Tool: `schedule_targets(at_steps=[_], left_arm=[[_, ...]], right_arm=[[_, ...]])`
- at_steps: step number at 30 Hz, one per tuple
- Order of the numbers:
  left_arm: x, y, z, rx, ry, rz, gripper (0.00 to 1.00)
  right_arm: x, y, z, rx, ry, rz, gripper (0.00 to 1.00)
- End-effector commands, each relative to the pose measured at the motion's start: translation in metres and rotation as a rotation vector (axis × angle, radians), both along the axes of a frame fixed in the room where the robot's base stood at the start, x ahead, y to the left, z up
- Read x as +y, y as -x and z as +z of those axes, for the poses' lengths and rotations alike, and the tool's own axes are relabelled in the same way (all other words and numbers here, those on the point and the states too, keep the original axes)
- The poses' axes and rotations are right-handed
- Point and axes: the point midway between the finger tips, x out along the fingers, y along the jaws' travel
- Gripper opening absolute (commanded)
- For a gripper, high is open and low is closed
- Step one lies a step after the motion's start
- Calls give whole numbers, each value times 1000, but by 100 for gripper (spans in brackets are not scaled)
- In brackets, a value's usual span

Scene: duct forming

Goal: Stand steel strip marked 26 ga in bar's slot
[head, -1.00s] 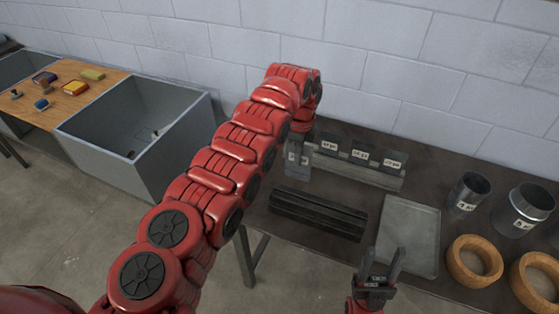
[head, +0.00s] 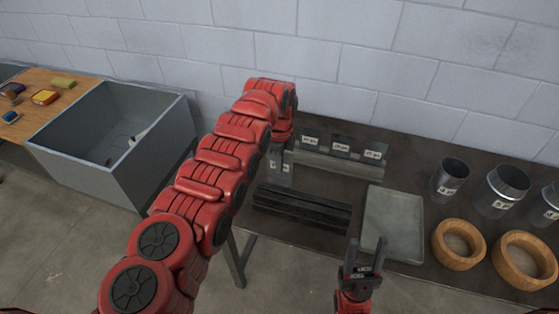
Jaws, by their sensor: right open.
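Small dark steel strips with white tags stand in a row in a long grey holder (head: 345,166) at the back of the bench: one at left (head: 310,139), one in the middle (head: 342,143), one at right (head: 374,150). The tags are too small to read surely. A dark bar with long grooves (head: 300,208) lies in front of the holder. My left gripper (head: 279,154) points down at the holder's left end, beside a pale upright piece (head: 284,172). The arm partly hides its fingers. My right gripper (head: 364,252) is open and empty, in front of the bar and tray.
A flat grey tray (head: 393,222) lies right of the bar. Metal cylinders (head: 450,180) and wooden rings (head: 459,244) fill the bench's right side. A grey open bin (head: 112,140) and a wooden table (head: 30,105) stand at left. A block wall closes the back.

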Motion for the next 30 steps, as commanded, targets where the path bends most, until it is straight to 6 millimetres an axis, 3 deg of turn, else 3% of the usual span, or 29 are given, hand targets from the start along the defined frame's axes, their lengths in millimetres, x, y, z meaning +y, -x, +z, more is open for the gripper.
schedule_targets(at_steps=[11, 30], left_arm=[[0, 1, -28, 3, -1, 1, 0], [0, 0, -67, 1, 1, 1, 0]], right_arm=[[0, 0, -15, 0, 0, 0, 50], [0, 0, -58, 0, 0, 0, 50]])
